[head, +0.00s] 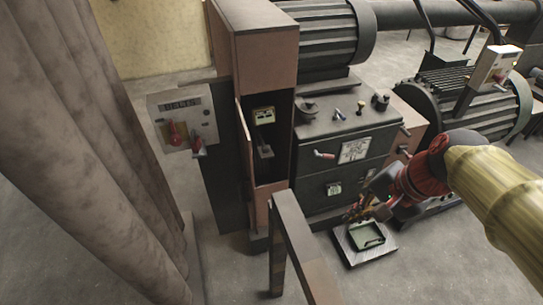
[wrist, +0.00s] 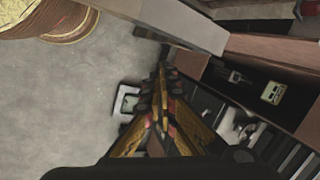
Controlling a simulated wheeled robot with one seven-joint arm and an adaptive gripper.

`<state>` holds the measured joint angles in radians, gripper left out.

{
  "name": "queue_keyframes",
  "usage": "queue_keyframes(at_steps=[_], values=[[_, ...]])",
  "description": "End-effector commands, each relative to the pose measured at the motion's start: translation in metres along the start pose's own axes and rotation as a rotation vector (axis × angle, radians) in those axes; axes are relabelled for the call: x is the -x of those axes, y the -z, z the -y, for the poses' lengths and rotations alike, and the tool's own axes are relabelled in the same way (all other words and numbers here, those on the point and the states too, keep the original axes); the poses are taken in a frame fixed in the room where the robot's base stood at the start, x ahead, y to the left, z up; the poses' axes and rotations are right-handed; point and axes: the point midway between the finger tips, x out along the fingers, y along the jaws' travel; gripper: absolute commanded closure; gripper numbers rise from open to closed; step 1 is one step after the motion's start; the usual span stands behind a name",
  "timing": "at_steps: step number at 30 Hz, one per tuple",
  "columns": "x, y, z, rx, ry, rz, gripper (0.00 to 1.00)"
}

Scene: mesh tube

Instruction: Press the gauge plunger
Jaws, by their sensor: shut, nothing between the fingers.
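A small pale-framed gauge (head: 263,115) sits inside the open, narrow pinkish cabinet. A small lever-like part (head: 265,151) shows below it; I cannot tell for certain whether this is the plunger. The gauge also shows in the wrist view (wrist: 272,92), at the right, inside the dark cabinet opening. My gripper (head: 358,213) is low at the right of the cabinet, in front of the dark machine and above a floor tray. In the wrist view its yellow-and-black fingers (wrist: 163,75) are together and empty, apart from the gauge.
The pinkish cabinet (head: 266,52) has an open door at its left. A grey post-and-rail (head: 296,240) stands before it. A tray (head: 366,240) lies on the floor. A control box (head: 183,118) with red handles is left.

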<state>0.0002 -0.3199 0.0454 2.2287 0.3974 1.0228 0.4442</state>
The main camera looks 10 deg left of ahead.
Motion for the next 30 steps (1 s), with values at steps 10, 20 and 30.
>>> queue_keyframes(at_steps=[10,20,30], values=[[-0.044,0.028,0.076,-0.456,0.048,0.264,1.0],[-0.097,0.06,0.141,-0.89,0.041,0.519,1.0],[-0.164,0.101,0.194,-1.329,-0.015,0.786,1.0]])
